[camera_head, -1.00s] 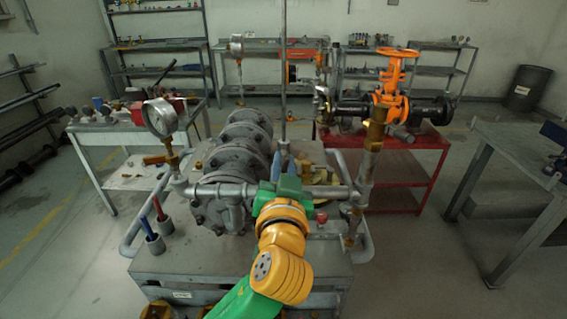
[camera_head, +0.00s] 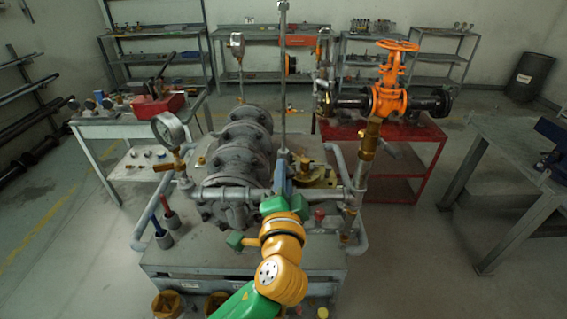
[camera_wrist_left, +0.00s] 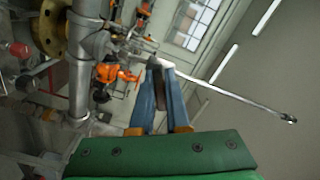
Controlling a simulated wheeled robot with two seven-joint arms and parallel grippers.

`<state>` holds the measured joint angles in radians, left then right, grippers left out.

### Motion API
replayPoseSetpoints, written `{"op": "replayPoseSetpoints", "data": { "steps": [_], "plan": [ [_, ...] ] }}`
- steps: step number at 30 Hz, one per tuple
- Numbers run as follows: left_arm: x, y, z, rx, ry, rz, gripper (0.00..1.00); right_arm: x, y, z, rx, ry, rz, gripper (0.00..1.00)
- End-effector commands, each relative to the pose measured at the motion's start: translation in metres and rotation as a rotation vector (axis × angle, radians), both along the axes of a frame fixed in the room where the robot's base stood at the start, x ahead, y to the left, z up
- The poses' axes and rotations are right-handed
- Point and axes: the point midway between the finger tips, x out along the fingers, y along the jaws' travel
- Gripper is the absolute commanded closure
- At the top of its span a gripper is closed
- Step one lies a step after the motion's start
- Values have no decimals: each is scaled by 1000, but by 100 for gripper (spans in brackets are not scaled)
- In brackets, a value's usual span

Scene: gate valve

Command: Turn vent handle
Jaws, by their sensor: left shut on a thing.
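A long thin grey metal rod, apparently the vent handle (camera_head: 284,80), stands upright above the pipework in the head view. It also shows in the left wrist view (camera_wrist_left: 230,92), running out past the fingertips to the right. My left gripper (camera_head: 282,165) is at the rod's lower end, above the horizontal pipe. Its blue fingers (camera_wrist_left: 158,75) are shut on the rod near its base in the left wrist view. The exact contact is small and partly hidden by the fingers. My right gripper is out of view.
A grey flanged pump (camera_head: 240,150) and a pressure gauge (camera_head: 168,130) are left of the gripper on the skid. A brass-fitted vertical pipe (camera_head: 367,150) rises to the right. An orange handwheel valve (camera_head: 389,100) stands on a red bench behind.

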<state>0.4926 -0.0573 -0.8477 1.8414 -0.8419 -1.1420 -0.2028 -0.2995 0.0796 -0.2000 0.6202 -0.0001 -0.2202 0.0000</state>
Motion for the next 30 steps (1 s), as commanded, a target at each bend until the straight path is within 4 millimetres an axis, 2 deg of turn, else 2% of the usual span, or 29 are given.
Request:
{"op": "replayPoseSetpoints", "data": {
  "steps": [1,3,15,30],
  "plan": [
    [0,1,5,42,2,2,100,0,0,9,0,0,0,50],
    [0,0,5,108,1,1,100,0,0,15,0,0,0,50],
    [0,0,4,453,0,0,100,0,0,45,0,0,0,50],
    [0,0,2,673,-1,2,100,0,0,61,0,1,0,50]
  ]
}}
